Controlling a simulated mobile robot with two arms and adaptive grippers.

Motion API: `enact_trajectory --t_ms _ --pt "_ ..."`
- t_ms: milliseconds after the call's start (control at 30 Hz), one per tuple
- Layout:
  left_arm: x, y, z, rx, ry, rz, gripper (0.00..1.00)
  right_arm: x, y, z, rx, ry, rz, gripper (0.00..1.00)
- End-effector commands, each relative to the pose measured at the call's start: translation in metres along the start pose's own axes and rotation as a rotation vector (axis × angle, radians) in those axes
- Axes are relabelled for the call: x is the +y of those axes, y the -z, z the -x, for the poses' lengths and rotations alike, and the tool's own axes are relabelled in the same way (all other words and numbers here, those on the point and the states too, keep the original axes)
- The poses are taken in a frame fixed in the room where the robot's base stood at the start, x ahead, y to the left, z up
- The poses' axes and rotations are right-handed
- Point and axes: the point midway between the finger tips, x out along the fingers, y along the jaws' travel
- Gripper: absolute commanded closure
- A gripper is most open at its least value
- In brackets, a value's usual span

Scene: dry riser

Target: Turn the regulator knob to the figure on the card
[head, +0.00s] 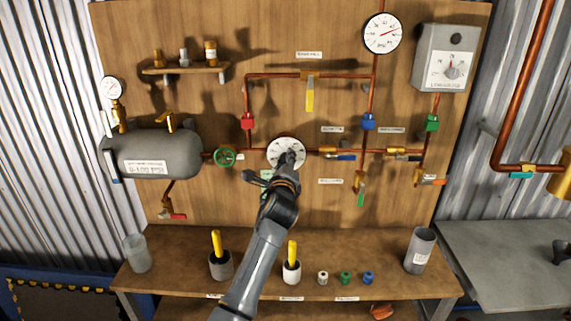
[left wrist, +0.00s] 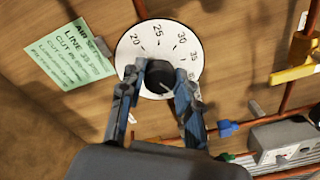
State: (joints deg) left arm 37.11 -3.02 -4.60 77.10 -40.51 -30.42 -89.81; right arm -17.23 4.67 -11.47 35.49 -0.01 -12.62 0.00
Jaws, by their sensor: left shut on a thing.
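The regulator's round white dial (head: 286,146) is on the wooden board in the head view. In the left wrist view the dial (left wrist: 185,45) shows the figures 20, 25, 30 and 35. My left gripper (head: 287,162) is shut on the black regulator knob (left wrist: 160,76), one finger on each side. I cannot read the knob's setting surely; the gripper covers part of the dial. A green card (left wrist: 70,55) is beside the dial in the left wrist view. It has a line starting "LINE", but its figure is too blurred to be sure of. My right gripper is not in view.
A green handwheel (head: 225,157) and grey tank (head: 160,155) are left of the dial. Copper pipes with a yellow-handled valve (left wrist: 300,55) and blue-handled valve (head: 340,156) are close on the right. Below, the bench (head: 180,285) holds cups and small coloured parts.

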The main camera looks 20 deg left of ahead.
Motion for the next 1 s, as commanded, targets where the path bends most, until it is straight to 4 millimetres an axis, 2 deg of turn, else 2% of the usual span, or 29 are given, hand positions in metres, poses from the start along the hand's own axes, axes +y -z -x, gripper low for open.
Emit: enact_trajectory --t_ms 1000 --pt "0.005 0.004 0.0 -0.026 0.023 0.908 0.99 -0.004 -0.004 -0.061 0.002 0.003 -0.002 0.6"
